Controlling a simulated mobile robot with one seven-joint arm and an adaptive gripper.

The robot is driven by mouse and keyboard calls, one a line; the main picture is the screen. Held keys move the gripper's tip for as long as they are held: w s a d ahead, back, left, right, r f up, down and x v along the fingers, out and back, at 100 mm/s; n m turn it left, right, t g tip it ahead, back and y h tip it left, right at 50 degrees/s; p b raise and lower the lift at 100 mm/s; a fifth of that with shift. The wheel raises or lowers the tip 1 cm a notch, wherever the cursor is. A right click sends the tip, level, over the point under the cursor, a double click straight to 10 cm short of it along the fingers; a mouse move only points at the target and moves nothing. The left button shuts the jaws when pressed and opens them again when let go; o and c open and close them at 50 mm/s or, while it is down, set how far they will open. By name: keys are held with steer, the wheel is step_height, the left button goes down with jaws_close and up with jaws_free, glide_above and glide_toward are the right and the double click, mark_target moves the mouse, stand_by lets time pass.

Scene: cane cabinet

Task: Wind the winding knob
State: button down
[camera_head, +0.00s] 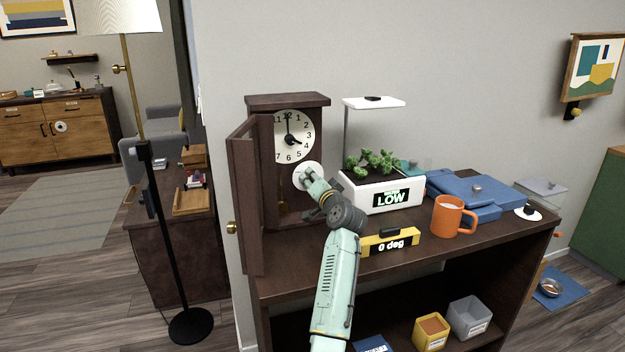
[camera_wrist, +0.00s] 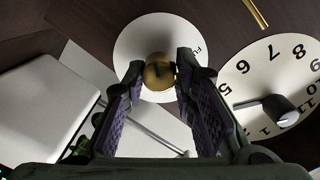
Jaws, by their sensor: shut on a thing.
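The clock (camera_head: 252,101) is a dark wooden case on the cabinet top, with its door (camera_head: 247,200) swung open to the left. Its white dial (camera_head: 294,136) has black numbers; the dial also shows at the right of the wrist view (camera_wrist: 262,75). The winding knob (camera_wrist: 158,72) is a round brass knob in the middle of a white disc (camera_wrist: 136,42) with some lettering. The disc is below the dial in the head view (camera_head: 303,172). My gripper (camera_wrist: 159,80) is shut on the knob, one finger on each side. In the head view, my wrist hides the knob.
A white planter (camera_head: 376,207) reading LOW, with a lamp (camera_head: 374,103), stands right of the clock. A yellow level (camera_head: 390,243), an orange mug (camera_head: 446,219) and a blue case (camera_head: 475,193) are further along the cabinet top. A floor lamp (camera_head: 155,200) stands left.

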steer(key=shift+m, duration=0.4)
steer(key=c, duration=1.3)
jaws_free()
steer(key=v, duration=1.2)
